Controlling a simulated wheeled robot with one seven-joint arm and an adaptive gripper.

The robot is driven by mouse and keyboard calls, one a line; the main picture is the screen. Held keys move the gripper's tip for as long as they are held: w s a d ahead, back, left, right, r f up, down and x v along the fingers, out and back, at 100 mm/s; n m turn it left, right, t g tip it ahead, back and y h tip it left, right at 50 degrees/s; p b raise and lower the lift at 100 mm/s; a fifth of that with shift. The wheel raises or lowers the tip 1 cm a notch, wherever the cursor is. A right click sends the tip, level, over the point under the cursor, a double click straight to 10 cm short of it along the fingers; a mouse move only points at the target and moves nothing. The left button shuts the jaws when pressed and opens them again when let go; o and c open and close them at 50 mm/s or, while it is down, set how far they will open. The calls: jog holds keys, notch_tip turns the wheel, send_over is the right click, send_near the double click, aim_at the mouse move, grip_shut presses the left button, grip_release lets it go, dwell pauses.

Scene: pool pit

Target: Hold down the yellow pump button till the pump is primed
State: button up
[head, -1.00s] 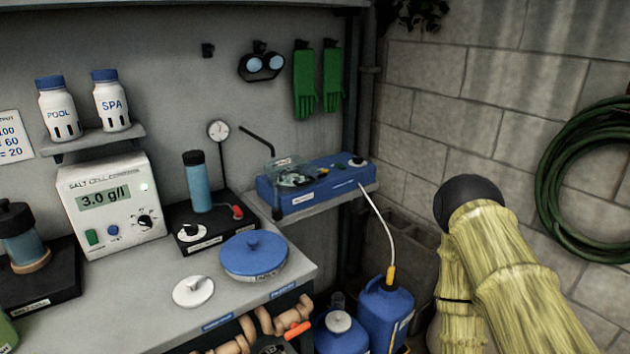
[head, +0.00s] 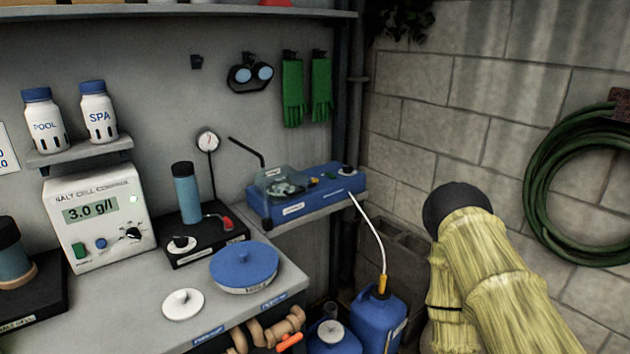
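The blue pump unit (head: 340,187) sits on a small grey ledge at the back, right of the workbench. A clear cover (head: 281,182) stands over its left part. A small yellow spot (head: 313,181), apparently the yellow button, shows on its top just right of the cover. It is too small to tell whether it is pressed. A dark knob with a pale top (head: 347,170) is at the unit's right end. A white hose (head: 372,226) runs from the unit down to a blue jug (head: 378,318). My gripper is not in view, so its state is hidden.
The bench (head: 130,305) holds a salt cell control box (head: 97,217) reading 3.0 g/l, a blue lidded tub (head: 244,268) and a white disc (head: 183,304). A black gauge stand (head: 208,240) is left of the pump. A block wall (head: 410,130) closes the right side.

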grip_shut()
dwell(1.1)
